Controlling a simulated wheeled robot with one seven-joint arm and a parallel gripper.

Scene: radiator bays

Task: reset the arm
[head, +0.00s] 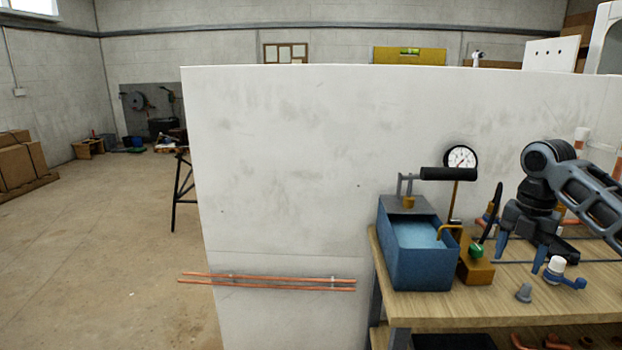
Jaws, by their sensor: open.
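My gripper (518,257) hangs over the wooden bench (440,306) at the right of the head view. It points down, with its two blue-tipped fingers spread apart and nothing visible between them. My dark arm reaches in from the right edge above it. A small valve (562,276) with a white cap and blue end lies just right of the fingers. I cannot tell whether a fingertip touches the bench.
Left of the gripper stands a blue pump tank (412,262) with a black handle, gauge (461,158) and green knob (477,250). A white wall panel (290,170) carries copper pipes (266,282). Floor at left is open.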

